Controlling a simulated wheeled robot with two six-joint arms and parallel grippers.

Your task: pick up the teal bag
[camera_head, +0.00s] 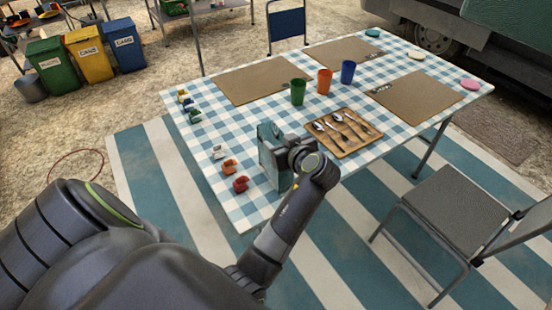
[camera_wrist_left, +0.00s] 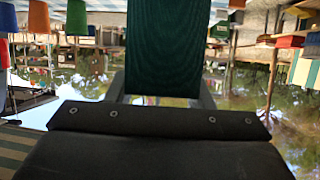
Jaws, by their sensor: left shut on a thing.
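The teal bag (camera_head: 267,131) is upright over the near left part of the checked table, partly hidden by my left gripper (camera_head: 276,158). The gripper is shut on it. In the left wrist view the bag (camera_wrist_left: 168,45) is a dark teal fabric panel between the fingers of the left gripper (camera_wrist_left: 165,98). I cannot tell whether its base touches the table. My right gripper is not in view.
On the table (camera_head: 222,142) are a wooden cutlery tray (camera_head: 344,151), green (camera_head: 298,92), orange (camera_head: 324,82) and blue (camera_head: 348,72) cups, and brown placemats (camera_head: 252,80). Small coloured items, including a red one (camera_head: 241,184), line the left edge. A chair (camera_head: 455,207) stands at right.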

